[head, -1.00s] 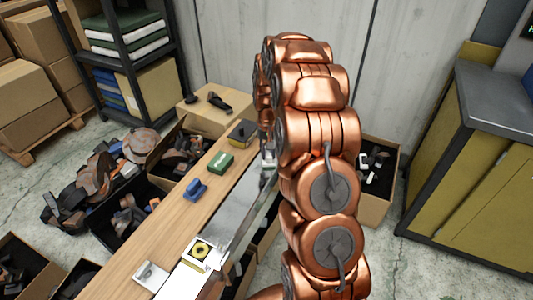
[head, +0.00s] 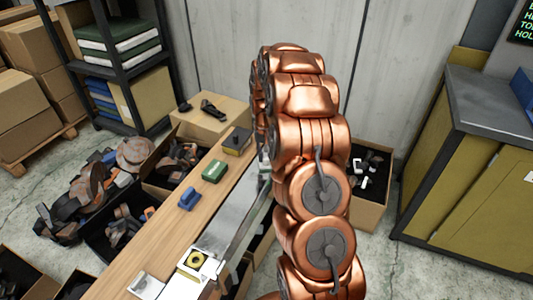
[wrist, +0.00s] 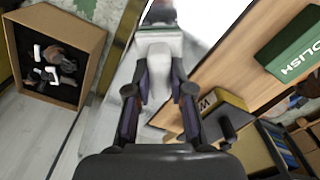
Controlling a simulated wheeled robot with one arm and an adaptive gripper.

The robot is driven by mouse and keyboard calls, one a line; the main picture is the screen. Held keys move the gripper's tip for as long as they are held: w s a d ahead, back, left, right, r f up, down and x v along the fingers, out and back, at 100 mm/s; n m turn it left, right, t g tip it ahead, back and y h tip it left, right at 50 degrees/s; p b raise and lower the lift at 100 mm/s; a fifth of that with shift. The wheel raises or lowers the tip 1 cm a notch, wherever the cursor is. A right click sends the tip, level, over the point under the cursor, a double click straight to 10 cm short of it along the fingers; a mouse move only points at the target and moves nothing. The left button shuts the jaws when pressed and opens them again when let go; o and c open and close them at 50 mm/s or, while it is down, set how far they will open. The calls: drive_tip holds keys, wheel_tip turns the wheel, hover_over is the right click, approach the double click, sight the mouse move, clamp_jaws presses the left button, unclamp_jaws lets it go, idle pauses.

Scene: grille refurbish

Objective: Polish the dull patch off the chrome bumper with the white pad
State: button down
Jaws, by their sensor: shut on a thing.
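The chrome bumper (head: 238,207) is a long, shiny silver strip along the right side of the wooden bench. My gripper (wrist: 161,84) is shut on a white block-shaped pad (wrist: 160,48) in the wrist view. The pad is over or on the bumper near its far end; I cannot tell if it touches. In the head view my copper-coloured arm hides most of the gripper and this part of the bumper. I cannot make out the dull patch.
On the bench (head: 165,235) stand a green POLISH box (head: 214,171), a blue tool (head: 189,199), a yellow-and-dark block (head: 237,141) and a white tray with a yellow ring (head: 197,262). Scrap boxes flank the bench, one at right (head: 368,195). A yellow cabinet (head: 480,190) stands further right.

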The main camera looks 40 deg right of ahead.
drive_tip(key=shift+s+a+b, duration=0.1)
drive_tip(key=shift+s+a, duration=0.4)
drive_tip(key=shift+a, duration=0.35)
drive_tip(key=shift+s+a+b, duration=0.15)
drive_tip(key=shift+s+a, duration=0.35)
drive_tip(key=shift+a, duration=0.35)
drive_tip(key=shift+s+a+b, duration=0.1)
drive_tip(key=shift+s+a, duration=0.4)
drive_tip(key=shift+a, duration=0.35)
drive_tip(key=shift+s+a+f, duration=0.1)
drive_tip(key=shift+s+a, duration=0.35)
drive_tip(key=shift+a, duration=0.3)
drive_tip(key=shift+s+a+f, duration=0.1)
drive_tip(key=shift+s+a, duration=0.35)
drive_tip(key=shift+a, duration=0.25)
wheel_tip(320, 180, up, 6)
drive_tip(key=p, duration=0.1)
drive_tip(key=shift+w+r, duration=0.1)
drive_tip(key=shift+r, duration=0.05)
drive_tip(key=shift+r+p, duration=0.45)
drive_tip(key=shift+r, duration=1)
